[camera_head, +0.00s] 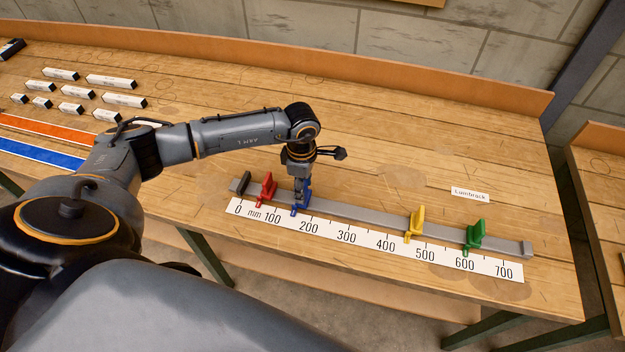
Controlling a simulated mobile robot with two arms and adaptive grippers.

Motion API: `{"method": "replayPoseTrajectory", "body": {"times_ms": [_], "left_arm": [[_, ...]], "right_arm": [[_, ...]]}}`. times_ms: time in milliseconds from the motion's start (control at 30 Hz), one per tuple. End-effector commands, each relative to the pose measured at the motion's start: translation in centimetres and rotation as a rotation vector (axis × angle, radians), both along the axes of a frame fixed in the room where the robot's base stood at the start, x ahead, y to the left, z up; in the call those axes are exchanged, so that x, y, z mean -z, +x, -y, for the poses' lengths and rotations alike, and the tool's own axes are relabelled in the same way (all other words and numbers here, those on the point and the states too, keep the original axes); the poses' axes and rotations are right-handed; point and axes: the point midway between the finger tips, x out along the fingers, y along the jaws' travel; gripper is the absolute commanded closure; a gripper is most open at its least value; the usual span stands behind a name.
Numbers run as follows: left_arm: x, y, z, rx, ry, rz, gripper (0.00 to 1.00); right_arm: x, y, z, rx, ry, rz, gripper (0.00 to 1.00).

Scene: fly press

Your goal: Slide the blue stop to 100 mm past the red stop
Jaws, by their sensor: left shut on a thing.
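The blue stop (297,210) sits on the grey rail (360,216) that runs along the bench top. My left gripper (302,192) points down from above and is shut on the blue stop, hiding part of it. The red stop (265,190) stands on the rail to the left, with a gap between it and the blue stop. A white scale (376,252) marked 0 to 700 mm lies along the rail's front. The blue stop's foot is between the 100 and 200 labels. The red stop's foot is between the 0 and 100 labels. My right gripper is not in view.
A yellow stop (415,222) and a green stop (475,235) stand farther right on the rail. A dark end block (240,183) is at its left end. Several labelled blocks (110,81) lie at the back left. The rail between blue and yellow is clear.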

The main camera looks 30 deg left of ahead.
Motion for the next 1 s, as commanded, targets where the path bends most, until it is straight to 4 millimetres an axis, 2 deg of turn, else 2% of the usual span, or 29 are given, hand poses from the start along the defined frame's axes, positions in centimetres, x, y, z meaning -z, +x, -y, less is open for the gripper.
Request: {"method": "replayPoseTrajectory", "body": {"times_ms": [133,167,267,667,767,1000], "left_arm": [[0.0,0.0,0.0,0.001,0.002,-0.002,1.0],[0.0,0.0,0.0,0.001,0.002,-0.002,0.53],[0.0,0.0,0.0,0.001,0.002,-0.002,0.33],[-0.5,0.1,0.0,0.001,0.001,0.001,0.32],[-1.9,0.2,0.0,0.002,0.001,0.004,0.32],[-7.0,0.2,0.0,0.001,0.001,0.005,0.32]], "right_arm": [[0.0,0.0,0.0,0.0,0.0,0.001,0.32],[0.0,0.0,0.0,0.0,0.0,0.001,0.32],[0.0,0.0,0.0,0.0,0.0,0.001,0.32],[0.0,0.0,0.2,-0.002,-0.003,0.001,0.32],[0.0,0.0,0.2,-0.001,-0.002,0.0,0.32],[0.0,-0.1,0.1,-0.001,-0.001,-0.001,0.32]]}}
